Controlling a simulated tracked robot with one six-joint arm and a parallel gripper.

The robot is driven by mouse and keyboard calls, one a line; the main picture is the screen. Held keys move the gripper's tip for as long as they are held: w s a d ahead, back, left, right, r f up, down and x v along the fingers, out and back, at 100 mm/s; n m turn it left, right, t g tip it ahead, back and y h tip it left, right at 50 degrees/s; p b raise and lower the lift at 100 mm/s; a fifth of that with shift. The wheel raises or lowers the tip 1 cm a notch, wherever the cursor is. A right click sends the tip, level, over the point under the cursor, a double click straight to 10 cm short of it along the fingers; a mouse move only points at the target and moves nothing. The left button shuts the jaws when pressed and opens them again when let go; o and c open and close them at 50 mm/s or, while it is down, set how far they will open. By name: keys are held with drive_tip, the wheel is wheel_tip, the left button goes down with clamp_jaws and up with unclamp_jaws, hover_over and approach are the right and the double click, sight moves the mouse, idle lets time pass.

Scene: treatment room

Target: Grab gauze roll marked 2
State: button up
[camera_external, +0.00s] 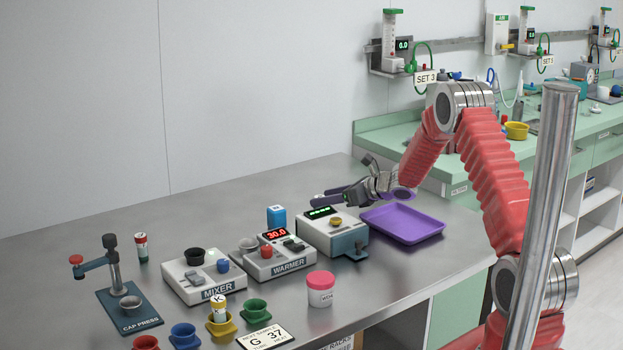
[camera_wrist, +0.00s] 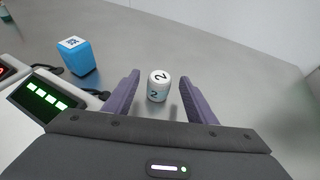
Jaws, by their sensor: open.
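The gauze roll marked 2 (camera_wrist: 158,87) is a small white cylinder standing upright on the metal table in the wrist view. My gripper (camera_wrist: 158,92) is open, with one purple finger to the left and one to the right of the roll in the picture. I cannot tell how high the fingers are above the table. In the external view my gripper (camera_external: 330,196) reaches over the device with the green display, and the roll is hidden there.
A blue box (camera_wrist: 77,56) stands left of my gripper. The device with a green display (camera_external: 332,230) is close beneath my arm. A purple tray (camera_external: 402,224) lies to its right. The warmer (camera_external: 280,262) and mixer (camera_external: 203,280) stand further left. The table behind the roll is clear.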

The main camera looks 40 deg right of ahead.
idle(0.3)
drive_tip(key=c, duration=1.1)
